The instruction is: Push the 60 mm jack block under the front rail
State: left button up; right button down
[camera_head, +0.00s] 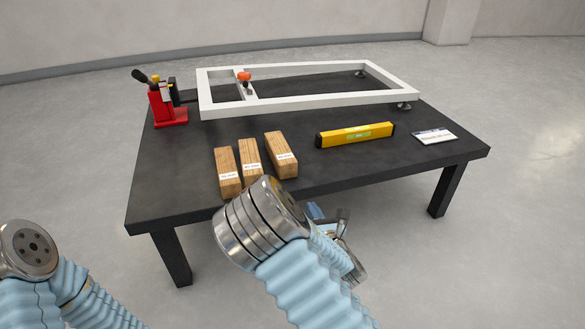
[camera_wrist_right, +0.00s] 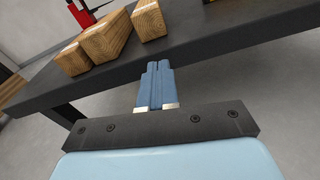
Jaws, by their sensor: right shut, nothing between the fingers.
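Three wooden blocks with white labels stand side by side near the table's front edge: left (camera_head: 228,183), middle (camera_head: 249,152) and right (camera_head: 280,146). The labels are too small to read surely, so I cannot tell which is the 60 mm jack block. The white frame's front rail (camera_head: 310,106) runs behind them, with a gap beneath it. My right gripper (camera_head: 314,210) is partly hidden by my arm, in front of the table edge. In the right wrist view its blue fingers (camera_wrist_right: 158,72) are together and empty, apart from the blocks. My left gripper is out of view.
A red jack (camera_head: 168,108) stands at the frame's left end. A yellow level (camera_head: 356,135) lies right of the blocks, and a white card (camera_head: 434,136) lies farther right. The dark tabletop (camera_head: 190,200) is clear between blocks and rail.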

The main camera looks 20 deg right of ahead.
aim_at(289, 166)
jog(key=w+r, duration=0.1)
jog(key=w, duration=0.3)
jog(key=w+a+r+n, duration=0.1)
jog(key=w, duration=0.4)
jog(key=w+n, duration=0.1)
jog(key=w, duration=0.4)
jog(key=shift+w+a+r+t+y, duration=0.2)
jog(key=shift+a+r+t+y, duration=0.2)
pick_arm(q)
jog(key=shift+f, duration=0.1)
